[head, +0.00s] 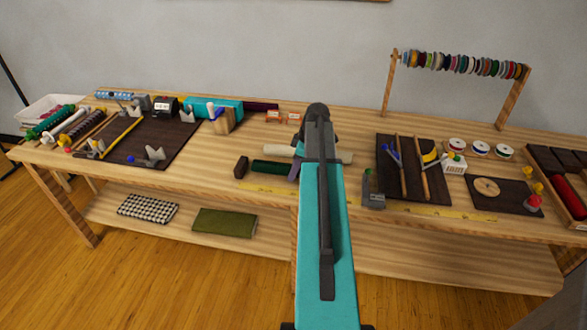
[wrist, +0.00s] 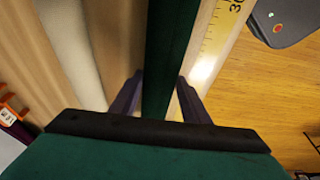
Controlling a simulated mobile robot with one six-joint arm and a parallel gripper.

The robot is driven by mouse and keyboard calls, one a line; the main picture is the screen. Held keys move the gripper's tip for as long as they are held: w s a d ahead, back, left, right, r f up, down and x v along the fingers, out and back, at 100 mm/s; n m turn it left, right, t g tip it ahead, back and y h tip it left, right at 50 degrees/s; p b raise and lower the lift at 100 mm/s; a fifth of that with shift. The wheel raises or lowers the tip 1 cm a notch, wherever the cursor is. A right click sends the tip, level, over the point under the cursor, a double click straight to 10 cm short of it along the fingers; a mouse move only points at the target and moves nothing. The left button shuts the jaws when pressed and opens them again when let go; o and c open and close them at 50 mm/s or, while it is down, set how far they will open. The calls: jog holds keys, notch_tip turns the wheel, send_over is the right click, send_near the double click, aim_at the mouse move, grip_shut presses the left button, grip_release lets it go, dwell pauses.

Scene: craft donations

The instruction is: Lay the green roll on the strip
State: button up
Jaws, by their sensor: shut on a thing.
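The dark green roll (head: 272,168) lies lengthwise near the table's front edge in the head view. In the wrist view it also shows as a long dark green bar (wrist: 170,50) between the two fingers. My gripper (wrist: 160,78) is shut on it. In the head view my arm hides most of the gripper and the roll's right end. The yellow ruled strip (head: 262,188) runs along the table's front edge, in front of the roll; the wrist view shows it (wrist: 224,35) beside the roll on the right. I cannot tell whether the roll touches the table.
A cream roll (head: 338,155) lies behind the green roll. A grey tape dispenser (head: 373,200) stands to the right at the front edge. Dark mats (head: 130,140) with tools lie left, and others (head: 412,170) right.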

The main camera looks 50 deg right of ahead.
jog(key=shift+f, duration=0.4)
dwell(0.3)
jog(key=o, duration=1.3)
jog(key=shift+c, duration=0.2)
jog(key=shift+r, duration=0.1)
jog(key=b+v, duration=0.2)
jog(key=v, duration=1.1)
jog(key=shift+s+r+b, duration=0.25)
jog(key=shift+b, duration=0.15)
jog(key=shift+d, duration=0.1)
